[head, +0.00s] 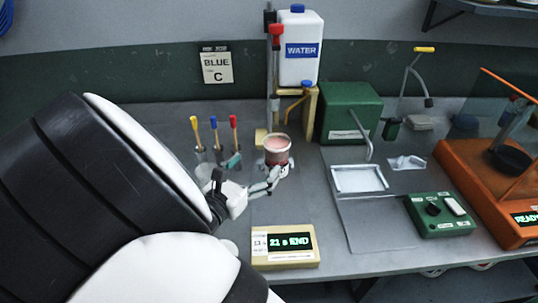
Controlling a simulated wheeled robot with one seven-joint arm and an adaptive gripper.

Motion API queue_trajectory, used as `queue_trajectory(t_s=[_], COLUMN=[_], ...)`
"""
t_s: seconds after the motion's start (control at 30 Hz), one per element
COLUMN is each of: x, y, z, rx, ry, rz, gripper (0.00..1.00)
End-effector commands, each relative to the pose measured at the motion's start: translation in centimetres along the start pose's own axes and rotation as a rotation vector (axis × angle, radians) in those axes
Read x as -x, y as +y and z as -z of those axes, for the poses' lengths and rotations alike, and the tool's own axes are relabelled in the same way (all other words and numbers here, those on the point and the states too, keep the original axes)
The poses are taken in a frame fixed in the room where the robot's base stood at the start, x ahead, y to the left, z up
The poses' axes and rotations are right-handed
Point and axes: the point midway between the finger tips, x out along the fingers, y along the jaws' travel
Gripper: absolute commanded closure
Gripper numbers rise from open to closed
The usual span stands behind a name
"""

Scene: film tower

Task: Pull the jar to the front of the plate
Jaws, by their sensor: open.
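The jar (277,150) is a small cup with a pale rim and pinkish contents. It stands upright near the middle of the bench, in front of a tall stand. My gripper (258,174) is open just in front and to the left of it, with one finger near the jar's lower side. I cannot tell whether that finger touches the jar. The plate (286,211) seems to be the flat grey area behind a cream display box (285,247) reading "21 s END". Its edges are hard to make out, and my gripper covers part of it.
Yellow, blue and red-topped tools (213,139) stand in holders left of the jar. A white water tank (299,50) and a green box (348,112) are behind. A white tray (358,178), a green control box (441,213) and an orange machine (480,187) are at right.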

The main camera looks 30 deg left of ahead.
Motion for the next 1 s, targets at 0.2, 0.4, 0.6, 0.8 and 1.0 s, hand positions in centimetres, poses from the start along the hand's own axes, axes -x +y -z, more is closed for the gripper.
queue_trajectory(t_s=[0.2, 0.4, 0.6, 0.8, 1.0], x=[-4.3, -7.8, -10.3, -11.2, -11.3], y=[-0.1, 0.0, 0.0, 0.0, 0.0], z=[0.2, 0.2, 0.1, 0.0, 0.0], rx=[-0.001, -0.002, -0.001, -0.001, 0.0], ry=[-0.002, -0.001, -0.001, -0.001, 0.0], rz=[0.002, 0.002, 0.001, 0.0, 0.0], gripper=[0.16, 0.16, 0.16, 0.16, 0.16])
